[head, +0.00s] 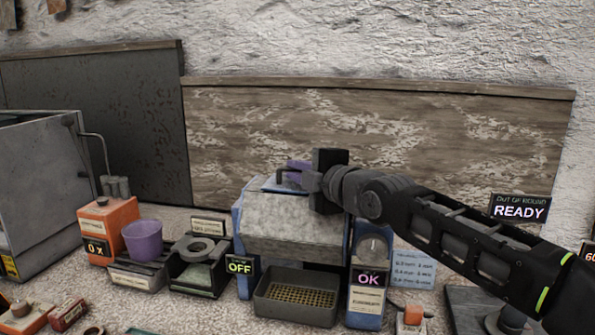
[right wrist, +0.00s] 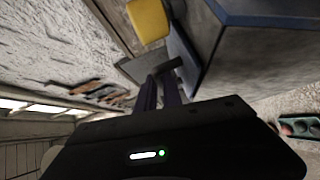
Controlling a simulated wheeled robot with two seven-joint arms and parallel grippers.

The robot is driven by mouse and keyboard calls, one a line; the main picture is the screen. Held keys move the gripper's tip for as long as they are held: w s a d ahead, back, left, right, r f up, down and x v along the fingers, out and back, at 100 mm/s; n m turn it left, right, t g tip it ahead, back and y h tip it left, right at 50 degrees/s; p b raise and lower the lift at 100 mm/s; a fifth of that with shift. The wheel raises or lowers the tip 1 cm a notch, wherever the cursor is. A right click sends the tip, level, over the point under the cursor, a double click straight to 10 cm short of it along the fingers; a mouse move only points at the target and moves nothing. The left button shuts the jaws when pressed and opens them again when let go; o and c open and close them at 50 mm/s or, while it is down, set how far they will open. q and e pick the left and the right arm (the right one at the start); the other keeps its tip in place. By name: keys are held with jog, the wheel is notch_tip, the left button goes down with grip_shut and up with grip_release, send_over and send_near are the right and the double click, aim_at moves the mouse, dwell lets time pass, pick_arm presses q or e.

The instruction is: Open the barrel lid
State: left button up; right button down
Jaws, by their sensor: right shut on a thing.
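The barrel (head: 292,238) is a rough grey drum-like body lying between blue end stands at the middle of the bench in the head view. Its top (head: 285,187) is partly hidden by my right gripper (head: 293,174), which reaches in from the right. The gripper is shut on what looks like the lid handle at the top of the barrel. In the right wrist view the fingers (right wrist: 160,92) close on a grey bar-like handle (right wrist: 150,67) beside a blue-edged grey body. How far the lid is lifted cannot be told. My left gripper is not in view.
A dark tray (head: 262,310) with a yellowish mesh sits before the barrel. OFF (head: 240,267) and OK (head: 368,279) displays flank it. A purple cup (head: 143,240) and orange box (head: 107,225) stand left. A READY sign (head: 520,209) is at right. The wall panel is behind.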

jog(key=shift+w+r+p, duration=0.1)
jog(key=shift+r+p, duration=0.3)
jog(key=shift+p, duration=0.6)
jog(key=w+r+m+g+p, duration=0.1)
jog(key=g+p, duration=0.1)
jog(key=p, duration=0.4)
jog(key=w+d+r+m+g+p, duration=0.1)
jog(key=r+m+g+p, duration=0.1)
jog(key=p, duration=0.5)
jog(key=shift+w+r, duration=0.1)
jog(key=shift+w, duration=0.2)
jog(key=shift+w+m+g+p, duration=0.2)
jog(key=shift+m+g+p, duration=0.25)
jog(key=shift+p, duration=0.25)
jog(key=shift+w+f, duration=0.1)
jog(key=shift+f, duration=0.1)
